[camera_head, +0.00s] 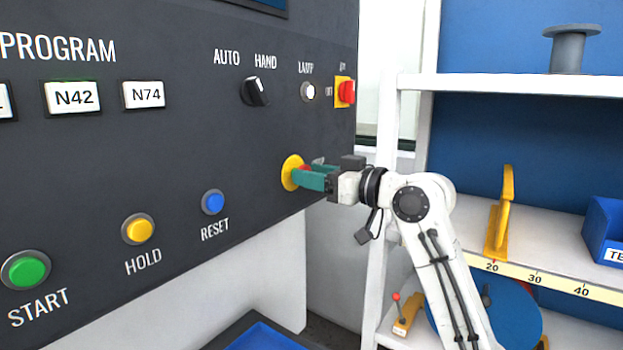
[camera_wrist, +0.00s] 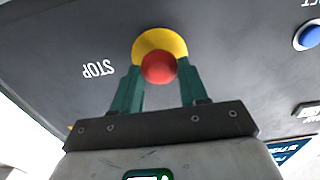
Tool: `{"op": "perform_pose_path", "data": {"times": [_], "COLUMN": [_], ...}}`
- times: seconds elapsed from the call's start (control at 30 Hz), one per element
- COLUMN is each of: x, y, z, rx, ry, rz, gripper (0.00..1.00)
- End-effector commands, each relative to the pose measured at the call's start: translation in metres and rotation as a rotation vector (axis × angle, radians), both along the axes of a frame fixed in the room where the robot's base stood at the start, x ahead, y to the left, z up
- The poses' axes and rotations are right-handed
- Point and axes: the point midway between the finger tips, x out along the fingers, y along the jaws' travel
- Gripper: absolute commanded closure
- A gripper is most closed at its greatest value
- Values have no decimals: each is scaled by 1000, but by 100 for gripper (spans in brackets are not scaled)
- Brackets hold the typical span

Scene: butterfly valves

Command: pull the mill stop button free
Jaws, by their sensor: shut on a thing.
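The stop button is a red mushroom head (camera_wrist: 158,67) on a round yellow collar (camera_wrist: 160,42), beside the white word STOP in the wrist view. In the head view the yellow collar (camera_head: 291,172) shows at the lower right of the dark panel, and the red head is mostly hidden behind my fingers. My gripper (camera_head: 303,177) reaches in from the right, its green fingers at the button. In the wrist view my gripper (camera_wrist: 160,75) has one finger on each side of the red head, shut on it.
The dark panel (camera_head: 150,180) also carries a green START button (camera_head: 26,270), a yellow HOLD button (camera_head: 138,229), a blue RESET button (camera_head: 213,202), a black selector knob (camera_head: 255,92) and a red switch (camera_head: 347,92) on yellow. White shelves (camera_head: 500,84) stand at the right.

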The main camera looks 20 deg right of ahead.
Motion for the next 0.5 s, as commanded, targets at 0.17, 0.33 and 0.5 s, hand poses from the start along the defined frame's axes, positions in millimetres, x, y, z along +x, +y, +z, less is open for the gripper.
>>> {"op": "perform_pose_path", "data": {"times": [0.17,0.33,0.5], "x": [0,0,0], "y": [-1,-1,0], "z": [-1,-1,-1], "rx": [-1,0,0], "ry": [3,2,2], "rz": [0,0,0], "gripper": [53,36,32]}}
